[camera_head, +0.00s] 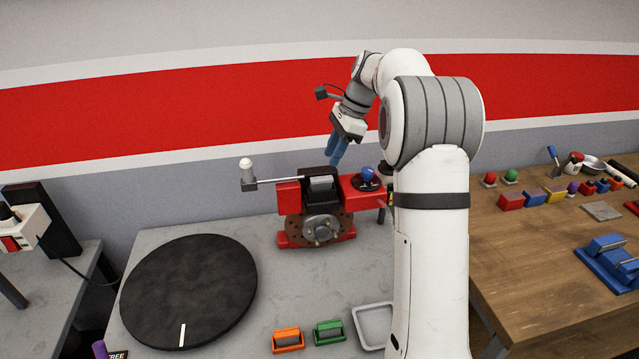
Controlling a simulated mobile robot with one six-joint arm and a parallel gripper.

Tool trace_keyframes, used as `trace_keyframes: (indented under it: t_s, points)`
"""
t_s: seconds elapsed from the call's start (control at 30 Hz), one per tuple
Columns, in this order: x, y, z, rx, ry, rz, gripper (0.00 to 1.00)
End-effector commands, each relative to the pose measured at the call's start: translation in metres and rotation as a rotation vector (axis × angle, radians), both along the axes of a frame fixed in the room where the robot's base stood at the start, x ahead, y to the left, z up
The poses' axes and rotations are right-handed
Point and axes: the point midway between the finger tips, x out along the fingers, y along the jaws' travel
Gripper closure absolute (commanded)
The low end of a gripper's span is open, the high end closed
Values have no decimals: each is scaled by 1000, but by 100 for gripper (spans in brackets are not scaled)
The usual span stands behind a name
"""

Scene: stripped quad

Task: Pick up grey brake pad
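A grey block (321,184), which looks like the grey brake pad, sits in the dark top slot of the red brake fixture (289,194), above a brake disc (320,229). Only its top and front show. My gripper (337,160) has blue fingers pointing down, above and slightly right of the grey block and apart from it. The fingers overlap from this angle, so I cannot tell whether they are open or shut. I see nothing held between them. An orange pad-like piece (288,340) and a green one (328,332) lie at the front of the grey table.
A lever with a white knob (247,169) sticks out left of the fixture; a blue knob (368,175) stands on its right. A black round plate (188,290) lies left. A pale tray (373,326) is partly behind my arm. A wooden bench (530,260) with several parts stands right.

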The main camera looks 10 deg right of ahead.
Motion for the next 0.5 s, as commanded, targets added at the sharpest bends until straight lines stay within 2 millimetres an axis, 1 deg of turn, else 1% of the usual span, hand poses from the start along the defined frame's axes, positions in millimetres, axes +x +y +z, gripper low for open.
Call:
trace_keyframes:
  t_s: [0.03,0.17,0.5]
  points:
    - [7,-2,-3,9,14,-25,69]
    - [13,-2,-10,21,32,-56,69]
    - [11,11,-46,21,36,-58,69]
